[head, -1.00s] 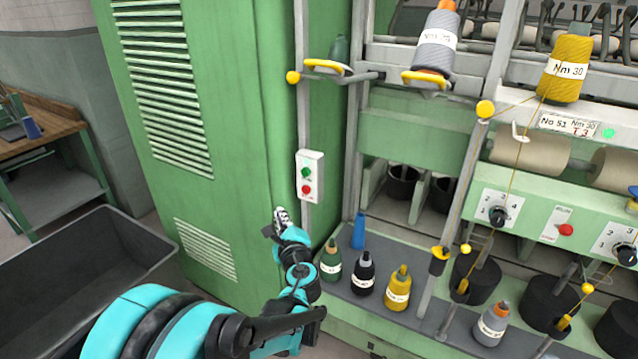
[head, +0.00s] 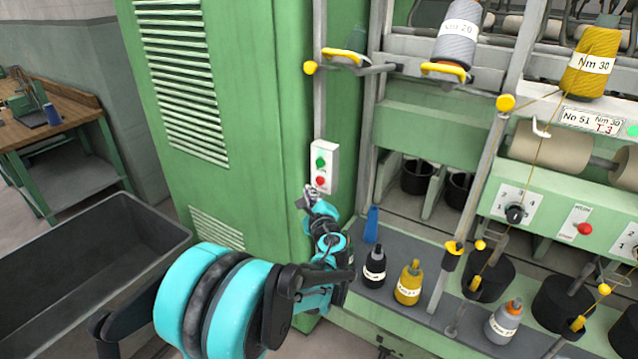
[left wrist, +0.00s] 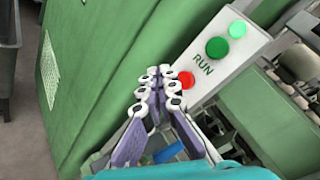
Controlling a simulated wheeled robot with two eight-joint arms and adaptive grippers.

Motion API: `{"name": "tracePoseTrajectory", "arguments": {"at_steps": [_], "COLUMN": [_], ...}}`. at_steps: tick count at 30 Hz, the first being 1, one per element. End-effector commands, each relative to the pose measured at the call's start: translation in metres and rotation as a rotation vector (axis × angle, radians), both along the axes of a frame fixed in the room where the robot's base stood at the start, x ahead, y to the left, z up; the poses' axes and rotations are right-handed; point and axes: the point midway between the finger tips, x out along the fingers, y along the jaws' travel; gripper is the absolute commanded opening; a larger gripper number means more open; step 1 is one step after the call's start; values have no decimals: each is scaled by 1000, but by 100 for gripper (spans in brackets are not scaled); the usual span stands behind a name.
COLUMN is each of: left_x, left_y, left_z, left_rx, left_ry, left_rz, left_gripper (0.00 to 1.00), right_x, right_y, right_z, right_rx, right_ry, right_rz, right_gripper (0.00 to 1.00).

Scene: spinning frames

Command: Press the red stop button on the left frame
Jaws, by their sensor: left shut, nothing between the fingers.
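A white switch box (head: 325,165) is on the grey post beside the green cabinet, with a green button (head: 320,162) above a red stop button (head: 320,181). The left wrist view shows the red button (left wrist: 186,79) below the word RUN and the larger green button (left wrist: 217,47). My left gripper (head: 311,193) is shut and empty, just below and left of the red button. In the left wrist view its fingertips (left wrist: 158,82) are close beside the red button and partly overlap its edge; I cannot tell whether they touch it. My right gripper is in neither view.
The green cabinet (head: 265,110) stands left of the box. A shelf holds a blue cone (head: 371,224), a black bobbin (head: 374,266) and a yellow bobbin (head: 409,283) right of my arm. Another red button (head: 585,229) is on the machine panel at right. A dark bin (head: 60,240) stands at left.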

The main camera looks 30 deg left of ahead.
Motion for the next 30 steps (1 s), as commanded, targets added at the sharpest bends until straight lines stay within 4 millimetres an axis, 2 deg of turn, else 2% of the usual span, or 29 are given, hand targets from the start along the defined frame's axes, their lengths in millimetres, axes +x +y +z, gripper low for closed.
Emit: {"name": "tracePoseTrajectory", "arguments": {"at_steps": [3,9,30], "left_x": [12,21,22], "left_y": [-1,-2,-2], "left_z": [-1,0,0], "left_rx": [0,0,0], "left_ry": [-1,-1,0], "left_rz": [-1,-1,1], "left_gripper": [0,0,0], "right_x": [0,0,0], "right_y": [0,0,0], "right_z": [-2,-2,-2], "right_rx": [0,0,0], "right_ry": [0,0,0], "right_rz": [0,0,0], "right_gripper": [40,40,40]}}
